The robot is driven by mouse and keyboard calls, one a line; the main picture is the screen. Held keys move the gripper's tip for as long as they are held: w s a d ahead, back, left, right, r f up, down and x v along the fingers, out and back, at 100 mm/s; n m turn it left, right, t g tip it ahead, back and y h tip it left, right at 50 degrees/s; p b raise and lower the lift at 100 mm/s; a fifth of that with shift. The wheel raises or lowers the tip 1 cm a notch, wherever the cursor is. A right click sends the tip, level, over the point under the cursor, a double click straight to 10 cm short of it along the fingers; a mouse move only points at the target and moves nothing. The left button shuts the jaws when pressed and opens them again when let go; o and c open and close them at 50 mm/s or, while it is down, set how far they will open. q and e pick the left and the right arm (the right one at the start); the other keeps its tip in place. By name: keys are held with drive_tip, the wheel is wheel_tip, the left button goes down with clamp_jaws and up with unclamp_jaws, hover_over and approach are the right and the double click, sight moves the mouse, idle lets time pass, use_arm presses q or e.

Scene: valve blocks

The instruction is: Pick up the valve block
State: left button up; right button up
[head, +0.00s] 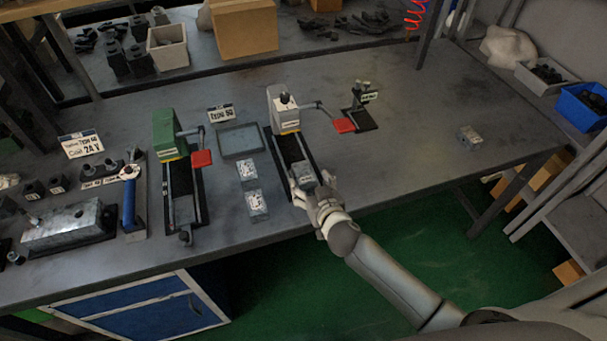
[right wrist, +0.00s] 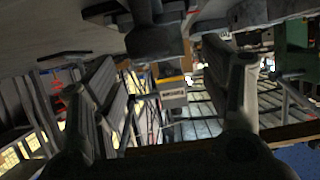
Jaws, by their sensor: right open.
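Small grey metal blocks that look like valve blocks are on the table. One block (head: 469,137) lies alone on the right side. Two more with white labels, a rear block (head: 246,170) and a front block (head: 257,205), are left of the white-topped fixture (head: 284,113). My right gripper (head: 318,192) is at the front end of that fixture, beside a grey piece (head: 303,173) that it partly covers; I cannot tell if this is a valve block. In the right wrist view my right gripper's fingers (right wrist: 170,95) are apart, with dark hardware between and above them. My left gripper is not in view.
A green fixture (head: 168,133) with a red handle stands on the left, beside a grey tray (head: 239,141). A small black stand (head: 359,108) is behind right. A blue bin (head: 582,107) is at far right. The table's right half is mostly clear.

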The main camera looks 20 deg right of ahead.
sight(303, 176)
drive_tip(key=shift+x, duration=1.35)
drive_tip(key=c, duration=1.4)
